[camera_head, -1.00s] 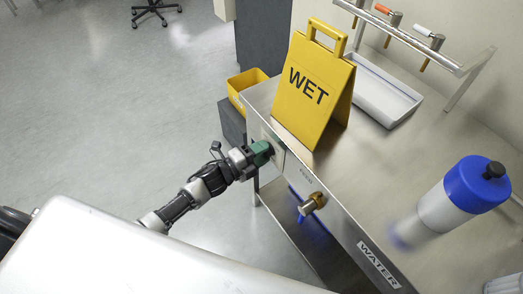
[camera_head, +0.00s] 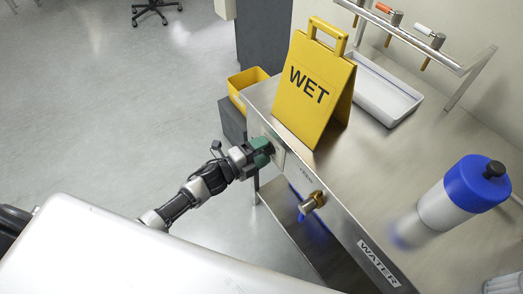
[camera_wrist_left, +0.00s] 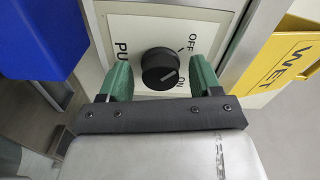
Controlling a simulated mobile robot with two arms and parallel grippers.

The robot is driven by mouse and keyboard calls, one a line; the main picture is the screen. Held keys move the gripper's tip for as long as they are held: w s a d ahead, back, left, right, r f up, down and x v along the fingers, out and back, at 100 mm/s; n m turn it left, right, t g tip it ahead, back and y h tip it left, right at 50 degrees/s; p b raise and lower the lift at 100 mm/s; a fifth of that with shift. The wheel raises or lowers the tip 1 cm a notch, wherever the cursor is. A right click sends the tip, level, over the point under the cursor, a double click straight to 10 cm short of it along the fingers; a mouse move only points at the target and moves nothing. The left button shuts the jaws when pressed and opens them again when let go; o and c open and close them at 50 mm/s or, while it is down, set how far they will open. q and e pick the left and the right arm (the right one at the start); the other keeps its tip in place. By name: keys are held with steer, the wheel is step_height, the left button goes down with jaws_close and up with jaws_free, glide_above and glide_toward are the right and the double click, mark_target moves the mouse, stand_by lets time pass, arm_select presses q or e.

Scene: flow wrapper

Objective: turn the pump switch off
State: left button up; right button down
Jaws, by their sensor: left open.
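The pump switch is a round black knob (camera_wrist_left: 160,68) on a pale panel (camera_wrist_left: 135,35) marked PU…, OFF and ON, with part of the lettering hidden. Its light pointer line seems to lie toward the ON side. My left gripper (camera_wrist_left: 160,76) is open, with one green finger on each side of the knob; I cannot tell whether they touch it. In the head view the left gripper (camera_head: 264,150) is at the panel on the steel counter's front and hides the knob. My right gripper is not in view.
A yellow WET sign (camera_head: 310,92) stands on the steel counter (camera_head: 375,180) above the panel. A brass valve (camera_head: 313,202) sticks out of the front to the right. A blue-capped bottle (camera_head: 462,196), a white tray (camera_head: 385,95) and a yellow bin (camera_head: 238,96) are nearby.

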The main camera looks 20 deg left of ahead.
arm_select(q)
steer(key=v, duration=1.1)
steer(key=shift+w, duration=0.1)
